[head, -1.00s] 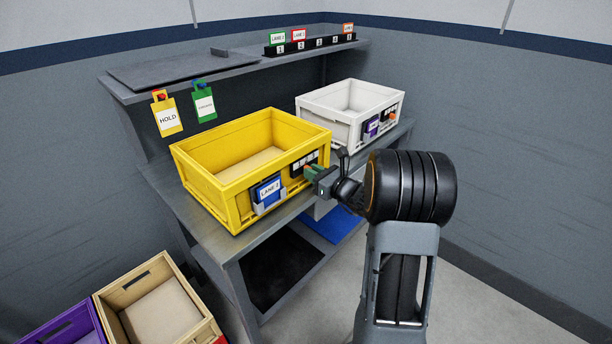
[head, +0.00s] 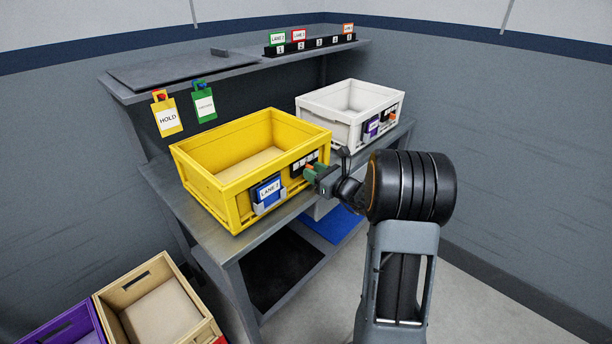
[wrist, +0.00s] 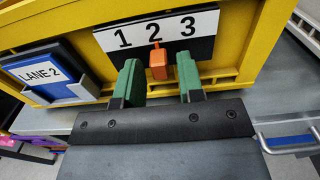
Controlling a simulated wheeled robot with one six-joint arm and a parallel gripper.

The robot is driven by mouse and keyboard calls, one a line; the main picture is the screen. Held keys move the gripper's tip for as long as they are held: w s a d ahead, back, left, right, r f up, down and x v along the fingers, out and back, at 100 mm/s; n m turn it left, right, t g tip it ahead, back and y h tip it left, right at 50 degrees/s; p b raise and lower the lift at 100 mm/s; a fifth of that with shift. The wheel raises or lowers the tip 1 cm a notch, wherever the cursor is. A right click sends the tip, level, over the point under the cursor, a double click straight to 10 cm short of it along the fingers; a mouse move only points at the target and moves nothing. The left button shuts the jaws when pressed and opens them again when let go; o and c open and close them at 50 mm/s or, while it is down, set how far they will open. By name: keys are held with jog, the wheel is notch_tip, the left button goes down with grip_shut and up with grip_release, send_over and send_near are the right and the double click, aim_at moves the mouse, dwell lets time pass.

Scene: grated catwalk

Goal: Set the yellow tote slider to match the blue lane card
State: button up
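The yellow tote (head: 215,186) stands on the bench, with a number strip (wrist: 172,22) reading 1, 2, 3 on its front. The orange slider (wrist: 157,68) sits below the 2, its pointer up at that number. The blue lane card (wrist: 40,73) reads LANE 2 and sits in a holder left of the strip; it also shows in the head view (head: 268,190). My gripper (wrist: 158,62) is at the tote front with its green fingers either side of the slider, a gap showing on both sides. In the head view my gripper (head: 316,171) partly hides the strip.
A white tote (head: 335,124) with a purple card stands behind to the right. HOLD (head: 168,119) and green (head: 204,107) tags hang from the shelf (head: 235,70). A tan crate (head: 158,305) and a purple crate (head: 65,325) are at lower left.

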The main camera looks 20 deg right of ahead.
jog(key=shift+v, duration=3.5)
jog(key=s+a+f+n+g+p, duration=0.2)
jog(key=s+a+f+n+g, duration=0.3)
jog(key=s+a+n+g, duration=0.95)
jog(key=s+r+n+h+p, duration=0.1)
jog(key=r+n+h, duration=0.1)
jog(key=r+n, duration=0.2)
jog(key=s+r+n+t+h+p, duration=0.1)
jog(key=s+r+n+h+p, duration=0.1)
jog(key=n, duration=0.5)
jog(key=s+r+n+h+p, duration=0.2)
jog(key=r+n+h, duration=0.1)
jog(key=r+n, duration=0.3)
jog(key=shift+s+a+t, duration=0.25)
jog(key=shift+a+t, duration=0.05)
jog(key=shift+t, duration=0.05)
